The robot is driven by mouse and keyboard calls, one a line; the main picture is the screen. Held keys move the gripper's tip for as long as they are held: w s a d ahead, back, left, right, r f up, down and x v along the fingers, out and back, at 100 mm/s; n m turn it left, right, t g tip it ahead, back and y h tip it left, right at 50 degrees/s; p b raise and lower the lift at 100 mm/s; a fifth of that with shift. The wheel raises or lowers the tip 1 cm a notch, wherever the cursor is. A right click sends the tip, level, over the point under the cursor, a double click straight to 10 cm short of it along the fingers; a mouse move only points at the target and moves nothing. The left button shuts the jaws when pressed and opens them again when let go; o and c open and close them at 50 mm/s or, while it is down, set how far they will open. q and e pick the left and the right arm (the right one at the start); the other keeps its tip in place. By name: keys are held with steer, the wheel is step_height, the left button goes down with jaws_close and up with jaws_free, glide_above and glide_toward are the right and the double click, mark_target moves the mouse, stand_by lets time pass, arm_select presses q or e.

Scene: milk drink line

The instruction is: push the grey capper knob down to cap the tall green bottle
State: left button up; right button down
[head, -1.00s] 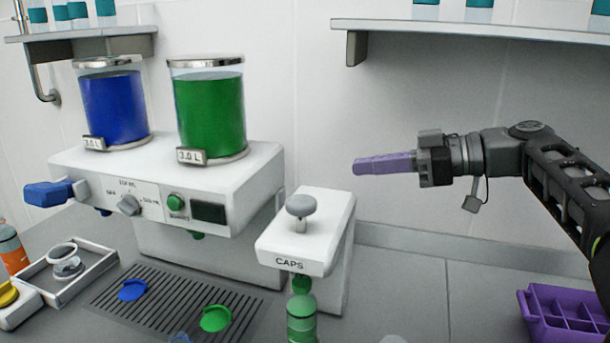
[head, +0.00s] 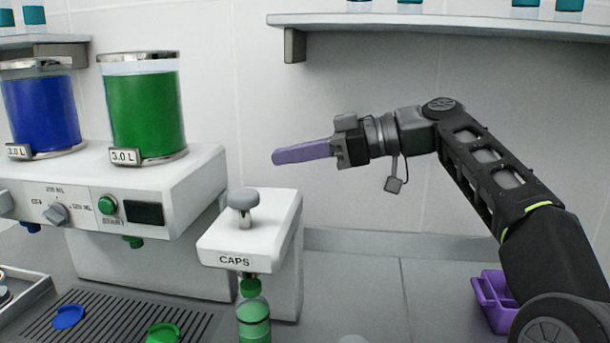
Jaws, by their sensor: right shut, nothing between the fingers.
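The grey capper knob (head: 242,201) stands raised on its stem on top of the white capper (head: 255,232) marked CAPS. The tall green bottle (head: 254,318) stands upright under the front of the capper, with a green cap or neck (head: 250,287) just below the head. Its lower part is cut off by the picture edge. My right gripper (head: 276,158), with purple fingers, is shut and empty. It points left, above and to the right of the knob in the picture, and does not touch it. My left gripper is not in view.
The dispenser with the blue tank (head: 42,112) and green tank (head: 146,110) stands left of the capper. A drip grate (head: 110,318) lies in front. A purple crate (head: 492,300) is at the right. A wall shelf (head: 440,27) hangs above.

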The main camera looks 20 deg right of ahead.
steer(key=p, duration=0.2)
glide_above(257, 194)
steer(key=shift+s+f, duration=0.15)
steer(key=shift+f, duration=0.45)
step_height(257, 194, down, 4)
steer(key=shift+r+b, duration=0.25)
steer(key=shift+b, duration=0.2)
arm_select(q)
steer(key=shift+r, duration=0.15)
arm_select(e)
steer(key=shift+f, duration=0.35)
steer(key=shift+f, duration=0.1)
